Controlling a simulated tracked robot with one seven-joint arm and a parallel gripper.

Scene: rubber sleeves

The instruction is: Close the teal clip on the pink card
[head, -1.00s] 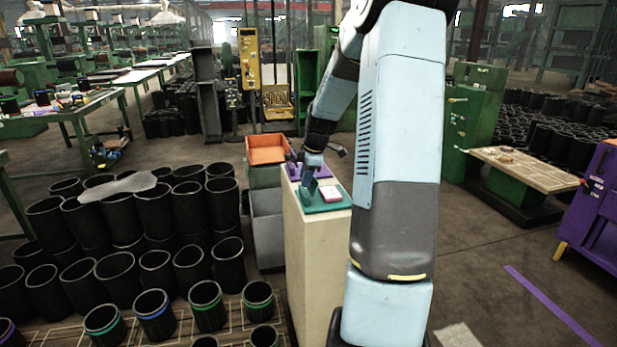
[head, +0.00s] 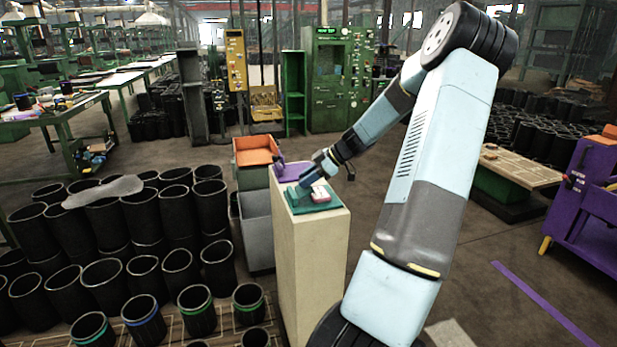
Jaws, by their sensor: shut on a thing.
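The pink card (head: 320,194), with a pale top, lies on a teal base (head: 300,208) on top of the beige pedestal. My gripper (head: 308,183) comes in tilted from the upper right, with its tips low at the left back edge of the card. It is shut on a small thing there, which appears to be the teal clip. The clip is mostly hidden by my fingers and blends with the teal base, so its opening cannot be made out.
A purple fixture (head: 291,171) stands behind the teal base on the pedestal (head: 305,255). An orange-lined bin (head: 254,157) and a grey bin (head: 257,230) stand to its left. Black sleeves (head: 145,270) crowd the left floor.

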